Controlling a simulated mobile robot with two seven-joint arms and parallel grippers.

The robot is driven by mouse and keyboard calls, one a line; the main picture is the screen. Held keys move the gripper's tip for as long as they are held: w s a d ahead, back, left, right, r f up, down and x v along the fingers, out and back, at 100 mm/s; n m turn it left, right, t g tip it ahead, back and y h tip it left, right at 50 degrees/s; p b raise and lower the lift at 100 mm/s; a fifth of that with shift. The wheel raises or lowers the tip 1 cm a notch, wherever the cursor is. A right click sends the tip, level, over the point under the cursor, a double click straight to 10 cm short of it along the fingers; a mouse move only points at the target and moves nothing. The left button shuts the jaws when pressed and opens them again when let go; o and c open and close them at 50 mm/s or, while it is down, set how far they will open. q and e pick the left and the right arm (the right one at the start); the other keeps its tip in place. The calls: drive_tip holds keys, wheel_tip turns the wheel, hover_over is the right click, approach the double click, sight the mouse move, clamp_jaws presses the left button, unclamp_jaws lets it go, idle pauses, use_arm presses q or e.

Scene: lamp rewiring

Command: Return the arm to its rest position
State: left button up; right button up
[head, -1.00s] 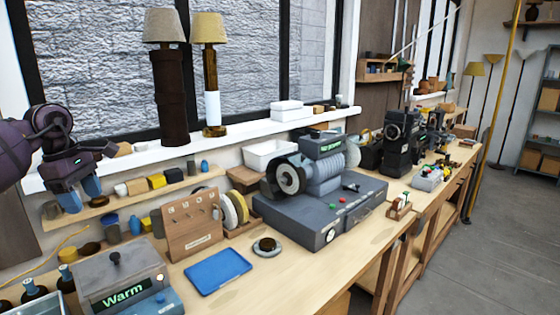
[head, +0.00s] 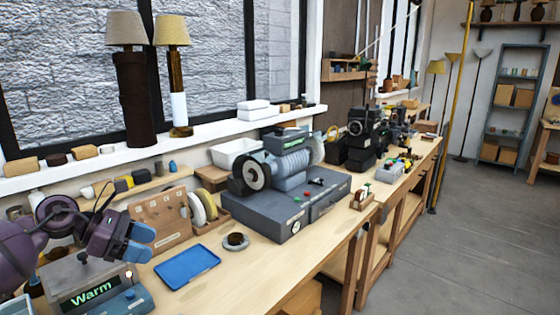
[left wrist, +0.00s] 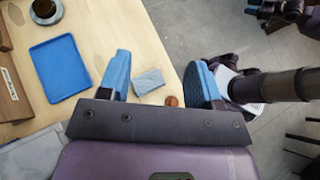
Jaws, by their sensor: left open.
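My left gripper (head: 143,243) is open and empty. In the head view it points right, just above and right of the grey box with the "Warm" display (head: 92,284). In the left wrist view its two blue fingers stand well apart, with the gap (left wrist: 160,82) over the bench edge. A small grey block (left wrist: 149,81) and a small copper-coloured round piece (left wrist: 171,101) show between the fingers. I cannot tell their distance from it. What seems to be my right gripper (left wrist: 268,11) shows at the top right of that view, too small to tell its state.
A blue tray (head: 187,266) lies on the bench, with a small dark round dish (head: 236,241) behind it. A wooden peg stand (head: 160,220) is behind the gripper. A grey machine (head: 290,205) fills the bench centre. Open floor (head: 450,240) lies right.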

use_arm(q)
drive_tip(key=s+d+n+t+h, duration=0.25)
drive_tip(key=d+n+t, duration=0.35)
drive_tip(key=n+t, duration=0.7)
drive_tip(key=s+a+f+n+g+y, duration=0.15)
drive_tip(key=s+f+n+y, duration=0.35)
drive_tip(key=n, duration=0.5)
drive_tip(key=s+a+f+n+g+y, duration=0.1)
drive_tip(key=s+a+f+n+y, duration=0.2)
drive_tip(key=n+y, duration=0.45)
drive_tip(key=s+a+f+n+g+y, duration=0.1)
drive_tip(key=s+a+f+n+y, duration=0.4)
drive_tip(key=n, duration=0.6)
drive_tip(key=s+d+f+n+g+h, duration=0.25)
drive_tip(key=s+f+n+g, duration=0.2)
drive_tip(key=s, duration=0.35)
drive_tip(key=s+d+f+n+g+h, duration=0.1)
drive_tip(key=s+d+f+n+g, duration=0.35)
drive_tip(key=s, duration=0.35)
drive_tip(key=w+f+t+b, duration=0.2)
drive_tip(key=f+b, duration=0.1)
drive_tip(key=f, duration=0.4)
drive_tip(key=w+f+m+t+b, duration=0.1)
drive_tip(key=w+f+t+b, duration=0.1)
drive_tip(key=f, duration=0.5)
drive_tip(key=w+f+t+b, duration=0.2)
drive_tip(key=f+b, duration=0.3)
drive_tip(key=f, duration=0.2)
drive_tip(key=shift+a+f+t, duration=0.35)
drive_tip(key=shift+a, duration=0.1)
